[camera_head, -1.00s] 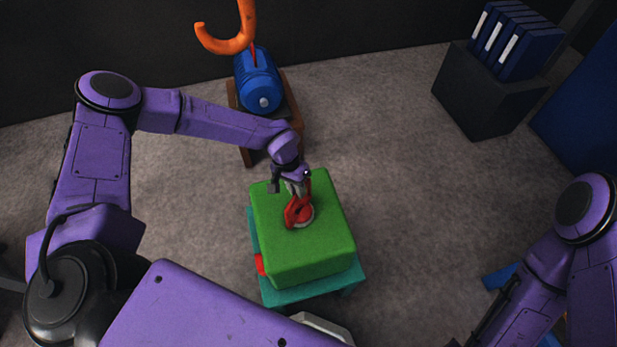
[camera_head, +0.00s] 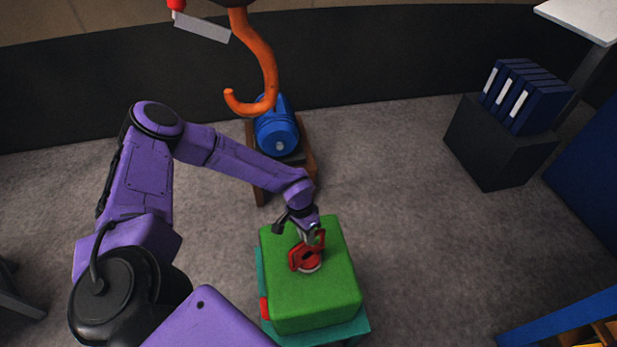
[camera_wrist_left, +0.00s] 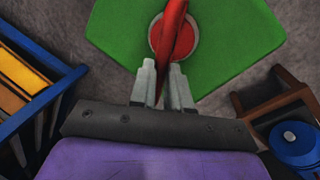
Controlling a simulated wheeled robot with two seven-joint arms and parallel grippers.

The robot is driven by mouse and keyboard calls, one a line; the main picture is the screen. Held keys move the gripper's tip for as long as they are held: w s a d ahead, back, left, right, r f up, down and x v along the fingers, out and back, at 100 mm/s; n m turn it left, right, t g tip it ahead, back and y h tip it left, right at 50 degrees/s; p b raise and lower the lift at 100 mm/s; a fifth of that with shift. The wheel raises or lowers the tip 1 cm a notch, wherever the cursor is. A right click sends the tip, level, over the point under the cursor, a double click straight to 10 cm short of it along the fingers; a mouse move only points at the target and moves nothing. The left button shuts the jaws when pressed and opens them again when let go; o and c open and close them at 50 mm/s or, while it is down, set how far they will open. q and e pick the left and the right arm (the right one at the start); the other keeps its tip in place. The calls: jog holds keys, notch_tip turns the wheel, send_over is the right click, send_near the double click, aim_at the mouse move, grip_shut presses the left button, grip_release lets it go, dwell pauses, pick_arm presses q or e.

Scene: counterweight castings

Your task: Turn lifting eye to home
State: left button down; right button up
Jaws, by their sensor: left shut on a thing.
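A green block casting (camera_head: 310,292) sits on a teal base (camera_head: 352,328) in the lower middle of the head view. A red lifting eye (camera_head: 303,257) stands on its top face, on a round pale-rimmed seat. My left gripper (camera_head: 315,233) reaches down from the upper left and is shut on the lifting eye. In the left wrist view my left gripper's fingers (camera_wrist_left: 163,85) close around the red eye (camera_wrist_left: 172,35), with the green block (camera_wrist_left: 115,25) beyond. The fingers partly hide the eye. My right gripper is not in view.
An orange hook (camera_head: 262,65) hangs behind the block, before a blue motor (camera_head: 276,132) on a brown stand (camera_head: 308,160). A dark box (camera_head: 495,145) with blue binders (camera_head: 527,95) stands at the right. Grey floor lies clear right of the block.

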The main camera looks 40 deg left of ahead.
pick_arm(q)
jog(key=c, duration=1.1)
grip_release()
jog(key=shift+w+r, duration=0.25)
jog(key=shift+s+f, duration=0.1)
jog(key=shift+s, duration=0.1)
jog(key=r+b, duration=0.1)
jog(key=r, duration=0.2)
jog(key=shift+w, duration=0.2)
jog(key=s+d+r+b, duration=0.2)
jog(key=s+d+r, duration=0.5)
jog(key=s+r, duration=0.3)
jog(key=shift+s+d, duration=0.35)
jog(key=shift+s, duration=0.7)
